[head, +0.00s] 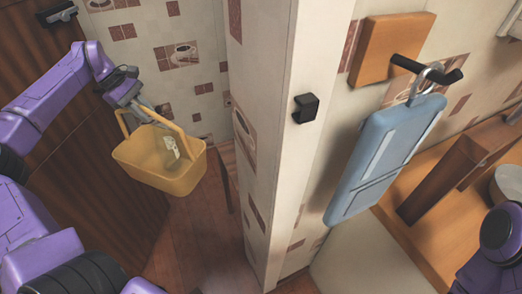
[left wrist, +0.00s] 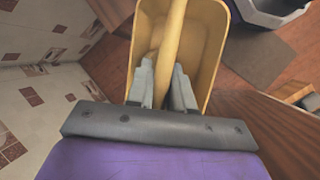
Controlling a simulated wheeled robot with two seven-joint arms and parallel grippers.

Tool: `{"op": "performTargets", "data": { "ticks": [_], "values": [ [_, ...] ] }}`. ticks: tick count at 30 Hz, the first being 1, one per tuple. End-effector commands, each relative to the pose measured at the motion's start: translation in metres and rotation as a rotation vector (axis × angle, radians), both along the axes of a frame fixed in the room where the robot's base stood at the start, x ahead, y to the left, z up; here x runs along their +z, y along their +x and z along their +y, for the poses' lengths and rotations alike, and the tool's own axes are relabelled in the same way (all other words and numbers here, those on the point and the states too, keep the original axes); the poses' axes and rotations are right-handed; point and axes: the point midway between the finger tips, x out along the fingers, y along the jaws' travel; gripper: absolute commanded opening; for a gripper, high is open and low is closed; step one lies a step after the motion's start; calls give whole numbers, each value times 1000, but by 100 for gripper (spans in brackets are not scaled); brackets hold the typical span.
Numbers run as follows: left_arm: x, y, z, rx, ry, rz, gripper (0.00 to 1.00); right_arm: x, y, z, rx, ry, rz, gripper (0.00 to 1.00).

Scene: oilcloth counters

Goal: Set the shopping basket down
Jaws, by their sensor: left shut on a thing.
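The yellow shopping basket (head: 165,172) hangs in the air at the left of the head view, by its raised handle (head: 168,124). A small pale item (head: 171,148) shows at the basket; I cannot tell what it is. My left gripper (head: 132,98) is shut on the handle. In the left wrist view the gripper fingers (left wrist: 163,85) close around the handle, with the basket (left wrist: 211,45) below. My right gripper is out of view; only part of my right arm shows at the lower right.
A brown wooden door or panel (head: 75,120) stands close behind my left arm. A tiled wall corner (head: 262,140) divides the head view. Wooden floor (head: 190,245) shows below the basket.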

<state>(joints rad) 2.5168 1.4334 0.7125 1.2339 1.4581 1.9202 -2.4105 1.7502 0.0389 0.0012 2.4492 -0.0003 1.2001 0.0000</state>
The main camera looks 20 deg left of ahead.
Motion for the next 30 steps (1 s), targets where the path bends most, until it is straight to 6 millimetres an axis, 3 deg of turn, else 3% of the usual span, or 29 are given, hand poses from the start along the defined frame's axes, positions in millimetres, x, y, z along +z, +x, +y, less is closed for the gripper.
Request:
{"op": "performTargets", "data": {
  "ticks": [7,13,30],
  "values": [
    [15,-2,-7,63,17,-6,0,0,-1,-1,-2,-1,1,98],
    [11,15,-16,67,12,-2,0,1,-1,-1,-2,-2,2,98],
    [12,113,-97,65,7,-2,0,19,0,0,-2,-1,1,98]
  ]
}}
